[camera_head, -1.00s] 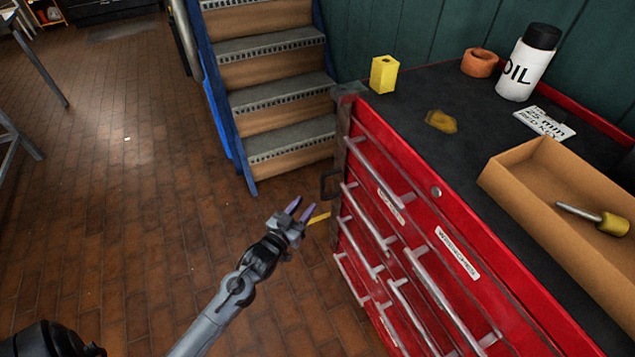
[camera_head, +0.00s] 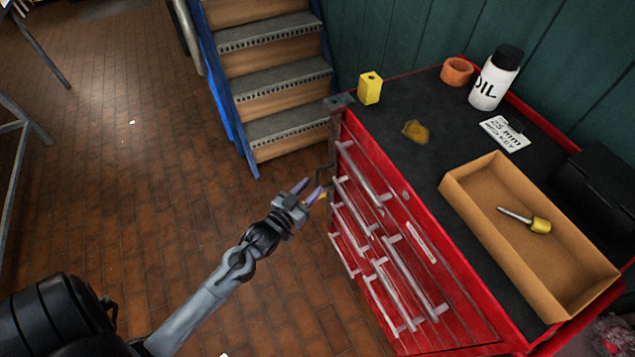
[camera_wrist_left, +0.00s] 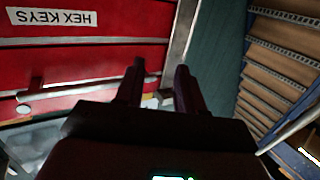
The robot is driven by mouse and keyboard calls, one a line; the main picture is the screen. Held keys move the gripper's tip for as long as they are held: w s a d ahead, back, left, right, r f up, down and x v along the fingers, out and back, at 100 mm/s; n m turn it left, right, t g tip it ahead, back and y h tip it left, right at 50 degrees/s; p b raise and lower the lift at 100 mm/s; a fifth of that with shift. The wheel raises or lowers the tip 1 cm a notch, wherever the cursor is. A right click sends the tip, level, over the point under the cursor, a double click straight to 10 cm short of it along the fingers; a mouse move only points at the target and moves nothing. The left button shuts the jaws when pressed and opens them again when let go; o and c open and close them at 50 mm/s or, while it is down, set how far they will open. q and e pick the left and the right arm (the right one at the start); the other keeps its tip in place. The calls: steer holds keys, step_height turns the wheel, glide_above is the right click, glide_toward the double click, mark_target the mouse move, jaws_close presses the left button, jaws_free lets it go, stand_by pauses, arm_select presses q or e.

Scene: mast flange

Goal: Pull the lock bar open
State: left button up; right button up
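The lock bar (camera_head: 333,140) is a narrow grey-brown upright strip along the left front edge of the red tool cabinet (camera_head: 372,150). Its dark loop handle (camera_head: 320,176) sticks out to the left. My left gripper (camera_head: 309,188) has its two purple-tipped fingers apart, close to the handle and just left of it. I cannot tell whether they touch. In the left wrist view my left gripper (camera_wrist_left: 160,72) is open, and the grey lock bar (camera_wrist_left: 181,45) runs behind the fingers. The handle is not clear there. My right gripper is out of view.
The cabinet's front has several drawers with long metal handles; one label reads HEX KEYS (camera_wrist_left: 52,17). On top are a yellow block (camera_head: 370,88), an oil bottle (camera_head: 496,78) and a cardboard tray (camera_head: 470,200). Blue-sided stairs (camera_head: 275,85) stand behind. Open brick floor lies left.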

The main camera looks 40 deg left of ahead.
arm_select(q)
steer(key=shift+d+r+p, duration=0.7)
steer(key=shift+d+r, duration=0.05)
steer(key=shift+r, duration=0.25)
